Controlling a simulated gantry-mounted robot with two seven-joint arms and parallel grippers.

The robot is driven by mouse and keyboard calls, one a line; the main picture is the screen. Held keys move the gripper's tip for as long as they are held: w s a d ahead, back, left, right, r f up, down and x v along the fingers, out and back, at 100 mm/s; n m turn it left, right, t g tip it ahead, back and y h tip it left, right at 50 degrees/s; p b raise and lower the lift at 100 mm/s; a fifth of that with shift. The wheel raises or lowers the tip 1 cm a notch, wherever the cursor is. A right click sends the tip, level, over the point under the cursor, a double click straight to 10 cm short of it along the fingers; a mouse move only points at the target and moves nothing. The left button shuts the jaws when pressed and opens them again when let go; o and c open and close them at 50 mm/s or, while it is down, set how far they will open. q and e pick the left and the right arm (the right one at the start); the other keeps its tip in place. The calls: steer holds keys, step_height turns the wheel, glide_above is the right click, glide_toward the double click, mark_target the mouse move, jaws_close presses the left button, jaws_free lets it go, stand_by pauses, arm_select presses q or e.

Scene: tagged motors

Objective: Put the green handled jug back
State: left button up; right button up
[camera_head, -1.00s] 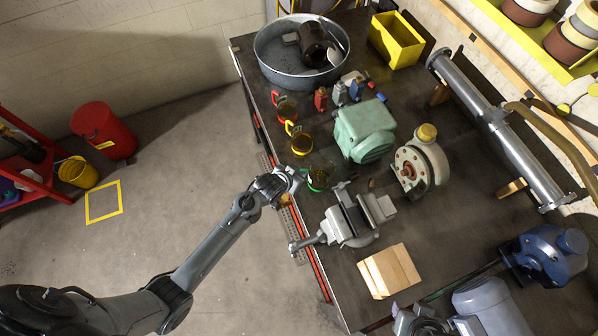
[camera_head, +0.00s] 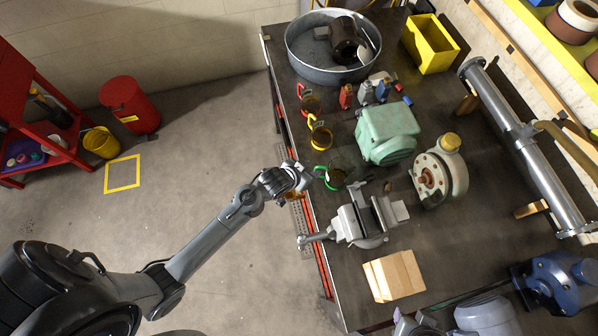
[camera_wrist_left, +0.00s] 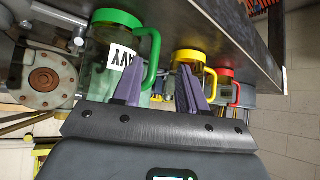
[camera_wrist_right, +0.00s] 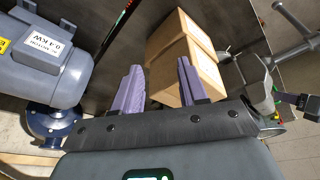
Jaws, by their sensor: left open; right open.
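The green handled jug (camera_head: 333,177) stands on the workbench near its left edge, above the vise in the head view. In the left wrist view the jug (camera_wrist_left: 118,55) has a green rim and handle, a clear body and a white label. My left gripper (camera_head: 308,177) is open beside the jug at the bench edge. Its fingers (camera_wrist_left: 160,85) show apart, with the green handle between them and no clear contact. My right gripper (camera_wrist_right: 160,85) is open and empty, facing wooden blocks (camera_wrist_right: 185,50). It is not clearly visible in the head view.
A yellow handled jug (camera_head: 321,137) and a red handled jug (camera_head: 311,104) stand in line beyond the green one. A vise (camera_head: 360,220) sits close by, with a green motor (camera_head: 388,133) to the right. A metal tub (camera_head: 310,68) stands at the back.

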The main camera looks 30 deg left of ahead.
arm_select(q)
steer(key=s+r+g, duration=0.1)
steer(key=s+r, duration=0.2)
steer(key=s, duration=0.5)
steer(key=s+a+r+g+y, duration=0.1)
steer(key=s+r+g, duration=0.1)
steer(key=s+r, duration=0.2)
steer(key=s+a+r+g, duration=0.1)
steer(key=s+r+g, duration=0.1)
steer(key=s, duration=0.9)
steer(key=shift+s+r+y, duration=0.3)
steer(key=shift+r, duration=0.45)
